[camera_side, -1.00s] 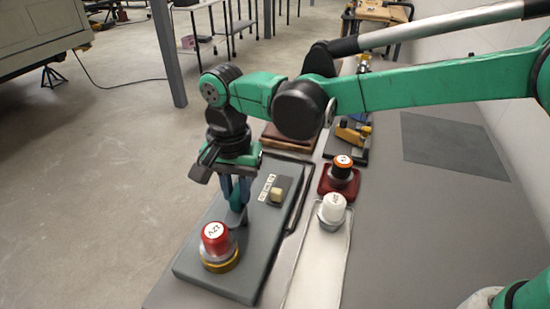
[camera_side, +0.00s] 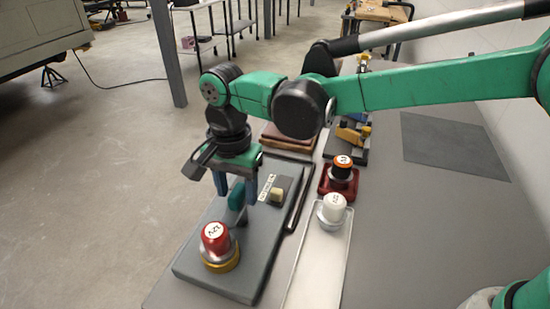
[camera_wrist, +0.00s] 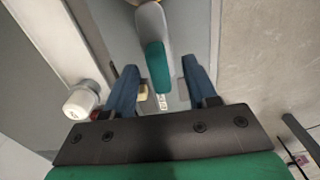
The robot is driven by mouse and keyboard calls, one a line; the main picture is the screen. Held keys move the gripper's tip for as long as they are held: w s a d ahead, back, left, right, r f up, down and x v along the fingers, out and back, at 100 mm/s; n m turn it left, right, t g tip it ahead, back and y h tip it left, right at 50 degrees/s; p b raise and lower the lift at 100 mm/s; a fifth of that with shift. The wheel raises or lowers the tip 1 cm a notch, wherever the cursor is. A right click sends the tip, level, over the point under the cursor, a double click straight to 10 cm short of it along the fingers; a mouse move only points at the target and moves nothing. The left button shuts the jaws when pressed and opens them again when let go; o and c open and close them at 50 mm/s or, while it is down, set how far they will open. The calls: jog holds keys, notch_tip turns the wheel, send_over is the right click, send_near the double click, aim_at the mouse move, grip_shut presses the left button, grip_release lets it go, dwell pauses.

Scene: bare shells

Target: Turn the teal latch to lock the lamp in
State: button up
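The red-capped lamp (camera_side: 215,238) stands upright in a gold ring (camera_side: 222,265) at the near end of a dark grey board (camera_side: 245,275). The teal latch (camera_side: 237,197) is just behind the lamp, partly hidden by my gripper. In the wrist view the latch shows a teal grip (camera_wrist: 157,68) on a grey arm (camera_wrist: 153,25) pointing toward the top edge. My gripper (camera_side: 236,193) is open above the latch, with a blue finger on each side and visible gaps in the wrist view (camera_wrist: 160,70). Whether the latch overlaps the lamp's ring is unclear.
A beige knob (camera_side: 277,195) and a label sit on the board behind the latch. To the right, a white-capped lamp (camera_side: 333,208) stands in a white tray (camera_side: 318,265), and an orange-and-black one (camera_side: 342,168) in a red tray. The table at far right is largely clear.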

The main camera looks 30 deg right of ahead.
aim_at(237, 190)
jog(key=shift+r, duration=2.85)
jog(key=shift+d, duration=0.2)
jog(key=s+d+n+t, duration=0.3)
jog(key=s+d+n, duration=0.1)
jog(key=d, duration=0.7)
jog(key=s+d+n+t, duration=0.4)
jog(key=s+d+n, duration=0.1)
jog(key=d, duration=0.7)
